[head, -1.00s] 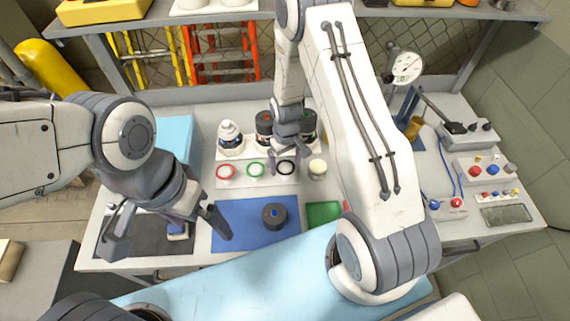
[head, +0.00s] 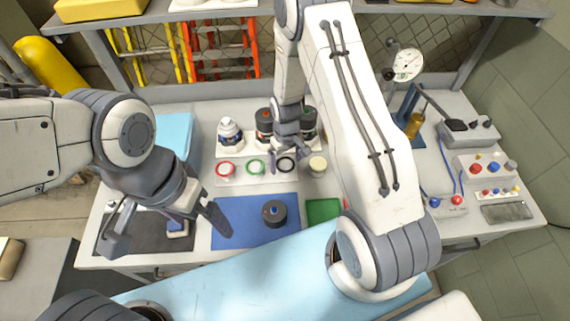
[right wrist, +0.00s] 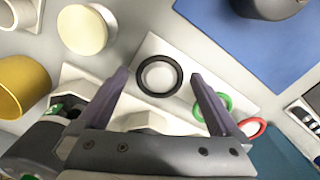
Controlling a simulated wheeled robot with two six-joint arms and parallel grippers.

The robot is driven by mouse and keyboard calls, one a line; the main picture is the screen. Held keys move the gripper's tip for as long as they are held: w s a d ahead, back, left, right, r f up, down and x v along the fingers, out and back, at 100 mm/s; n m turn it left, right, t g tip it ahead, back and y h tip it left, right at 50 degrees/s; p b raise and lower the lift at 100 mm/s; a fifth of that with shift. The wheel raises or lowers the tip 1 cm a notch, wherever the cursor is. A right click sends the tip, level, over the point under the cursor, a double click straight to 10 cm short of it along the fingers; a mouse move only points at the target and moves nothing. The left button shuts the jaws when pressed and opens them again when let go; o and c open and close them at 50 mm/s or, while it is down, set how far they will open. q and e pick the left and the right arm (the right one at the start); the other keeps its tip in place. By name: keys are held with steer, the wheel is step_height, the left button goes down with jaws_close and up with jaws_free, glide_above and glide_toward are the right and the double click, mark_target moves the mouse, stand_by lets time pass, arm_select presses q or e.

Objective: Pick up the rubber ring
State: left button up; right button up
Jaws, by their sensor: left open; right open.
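Three thin rings lie in a row on a pale plate: a red ring (head: 225,160), a green ring (head: 256,159) and a black ring (head: 286,156), which looks like the rubber one. The black ring also shows in the right wrist view (right wrist: 159,58), flat on the plate. My right gripper (head: 289,152) is open and empty above the black ring. In the right wrist view its fingertips (right wrist: 160,77) stand either side of the ring, apart from it. My left gripper (head: 167,235) is open and empty at the table's left front, over a dark mat.
A cream round part (head: 317,166) stands close right of the black ring. A blue mat (head: 240,233) with a dark round part (head: 274,213) lies in front. A dial gauge (head: 407,62) and switch boxes are at right.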

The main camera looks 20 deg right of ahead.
steer(key=shift+c, duration=0.3)
steer(key=c, duration=1.2)
steer(key=shift+c, duration=0.2)
